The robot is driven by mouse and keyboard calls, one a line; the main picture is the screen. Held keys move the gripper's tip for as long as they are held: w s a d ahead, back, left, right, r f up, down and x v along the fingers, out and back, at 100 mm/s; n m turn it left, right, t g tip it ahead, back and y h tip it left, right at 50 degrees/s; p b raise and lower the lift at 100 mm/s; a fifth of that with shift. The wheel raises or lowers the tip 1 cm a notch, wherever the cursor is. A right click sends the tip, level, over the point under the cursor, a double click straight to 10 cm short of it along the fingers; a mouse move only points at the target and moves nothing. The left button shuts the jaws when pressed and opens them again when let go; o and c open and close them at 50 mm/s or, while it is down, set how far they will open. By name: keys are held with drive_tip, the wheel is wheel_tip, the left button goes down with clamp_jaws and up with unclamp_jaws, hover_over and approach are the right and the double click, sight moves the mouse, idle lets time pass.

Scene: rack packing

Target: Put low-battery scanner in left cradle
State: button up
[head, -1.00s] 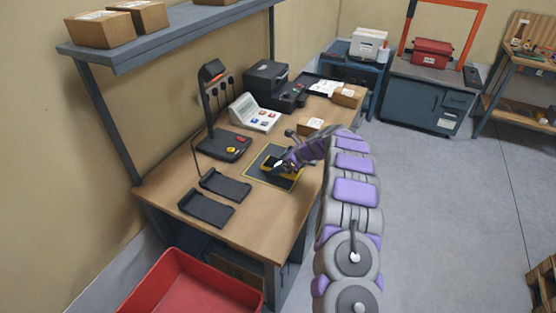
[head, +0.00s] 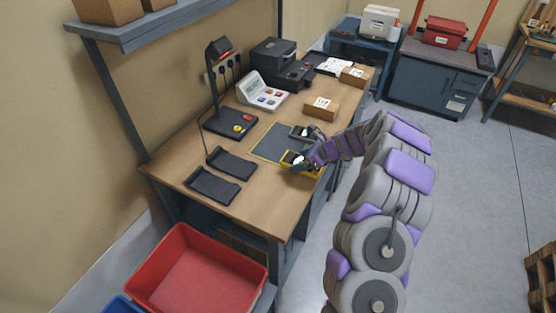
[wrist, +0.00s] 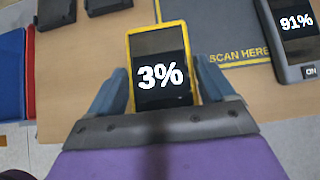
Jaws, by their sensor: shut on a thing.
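My gripper (head: 300,163) is shut on the yellow-framed scanner (wrist: 162,72), whose screen reads 3%. In the wrist view the scanner lies between the two blue-grey fingers (wrist: 160,92). It is over bare table beside the front edge of the mat; its height is hard to tell. A dark grey scanner (wrist: 294,40) reading 91% lies on the mat. Two empty black cradles lie to the left in the head view: the nearer, left one (head: 212,186) and the farther, right one (head: 232,164). They also show at the wrist view's top left.
The dark mat (head: 270,145) reads SCAN HERE. A lamp-like stand (head: 229,123), a keypad device (head: 262,94), a printer (head: 282,62) and a small box (head: 321,107) stand farther back. A red bin (head: 198,270) is below the table's front. The table between mat and cradles is clear.

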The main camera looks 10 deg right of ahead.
drive_tip(key=shift+m+t, duration=0.4)
drive_tip(key=shift+m, duration=0.1)
drive_tip(key=s+a, duration=0.2)
drive_tip(key=a, duration=0.2)
drive_tip(key=s+a+b, duration=0.1)
drive_tip(key=s+a, duration=0.1)
drive_tip(key=a, duration=0.3)
drive_tip(key=s+a+b, duration=0.1)
drive_tip(key=s+a, duration=0.1)
drive_tip(key=a, duration=0.3)
drive_tip(key=shift+s+r, duration=0.15)
drive_tip(key=s+a+r+n+b, duration=0.1)
drive_tip(key=s+a, duration=0.9)
drive_tip(key=a, duration=0.2)
drive_tip(key=shift+g, duration=0.4)
drive_tip(key=w+a, duration=0.2)
drive_tip(key=w, duration=0.3)
drive_tip(key=w+a+f, duration=0.1)
drive_tip(key=w+a, duration=0.1)
drive_tip(key=w, duration=0.2)
drive_tip(key=w+a, duration=0.2)
drive_tip(key=w, duration=0.3)
drive_tip(key=shift+w+f+b, duration=0.15)
drive_tip(key=shift+w+b, duration=0.15)
drive_tip(key=shift+b, duration=0.05)
wheel_tip(320, 180, down, 4)
drive_tip(key=shift+r+b, duration=0.1)
drive_tip(key=shift+b, duration=0.95)
drive_tip(key=shift+r, duration=0.15)
drive_tip(key=o, duration=1.2)
